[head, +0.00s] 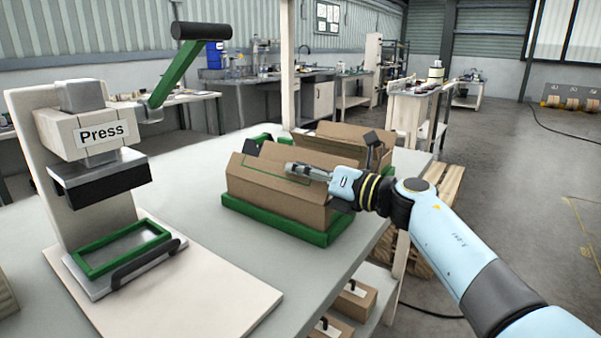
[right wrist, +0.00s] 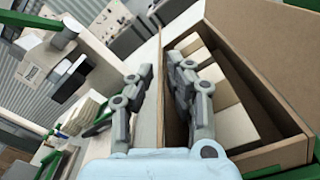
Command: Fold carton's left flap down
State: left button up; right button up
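The brown cardboard carton (head: 275,205) sits in a green tray (head: 270,222) on the grey table. In the head view a flap with a green outline (head: 277,169) shows along its top. My right gripper (head: 296,168) reaches in from the right, low over the carton's top. In the right wrist view, the carton (right wrist: 285,153) is open on the right side, with pale contents (right wrist: 235,125) inside. The right gripper's fingers (right wrist: 158,70) are apart, one on each side of a carton edge; I cannot tell whether they touch it. My left gripper is not in view.
A press (head: 100,135) with a green lever stands on the left, over a green frame (head: 122,248). Black upright pieces (head: 371,140) stand close to the gripper.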

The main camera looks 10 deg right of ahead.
jog(key=shift+o, duration=0.7)
jog(key=shift+s+d, duration=0.2)
jog(key=shift+d, duration=0.05)
jog(key=v, duration=1.1)
jog(key=shift+s, duration=0.15)
